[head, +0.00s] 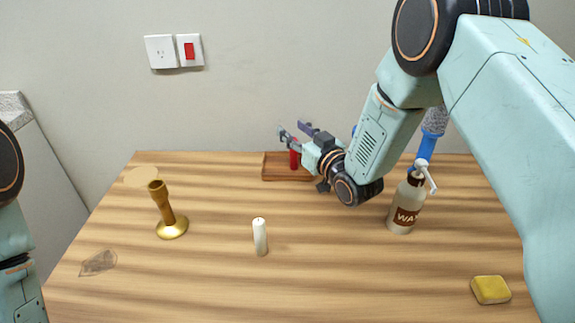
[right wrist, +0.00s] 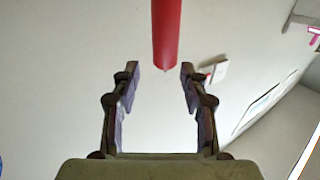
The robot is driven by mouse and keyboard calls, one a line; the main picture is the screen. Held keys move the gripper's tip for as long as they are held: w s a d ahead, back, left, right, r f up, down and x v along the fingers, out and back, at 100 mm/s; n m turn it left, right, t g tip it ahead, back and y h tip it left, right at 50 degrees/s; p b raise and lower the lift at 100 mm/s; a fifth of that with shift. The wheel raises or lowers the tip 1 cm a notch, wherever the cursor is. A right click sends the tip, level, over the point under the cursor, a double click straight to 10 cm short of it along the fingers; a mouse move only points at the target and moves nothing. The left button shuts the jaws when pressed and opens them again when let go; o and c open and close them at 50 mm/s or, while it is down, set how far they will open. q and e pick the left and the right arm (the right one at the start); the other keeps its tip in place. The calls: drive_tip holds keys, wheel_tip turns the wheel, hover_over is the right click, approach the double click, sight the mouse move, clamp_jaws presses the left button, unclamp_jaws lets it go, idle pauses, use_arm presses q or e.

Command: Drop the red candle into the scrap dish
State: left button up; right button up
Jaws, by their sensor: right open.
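The red candle (head: 294,159) stands upright at the brown wooden tray (head: 268,178) at the back of the table, partly hidden by my right gripper. My right gripper (head: 292,130) is open, its fingers pointing left near the candle's top. In the right wrist view, the candle (right wrist: 166,35) shows between and beyond the two open fingers (right wrist: 160,72), with no finger touching it. A grey see-through shallow piece (head: 98,262) lies at the front left; I cannot tell whether it is the scrap dish. Only part of my left arm shows; its gripper is out of view.
A brass candlestick (head: 166,212) stands at the left, near a flat pale disc (head: 142,177). A white candle (head: 260,237) stands mid-table. A pump bottle (head: 405,208), blue-handled brush (head: 427,145) and yellow block (head: 490,290) are at the right. The front middle is clear.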

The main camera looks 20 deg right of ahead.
drive_tip(key=v, duration=1.1)
drive_tip(key=shift+r, duration=0.15)
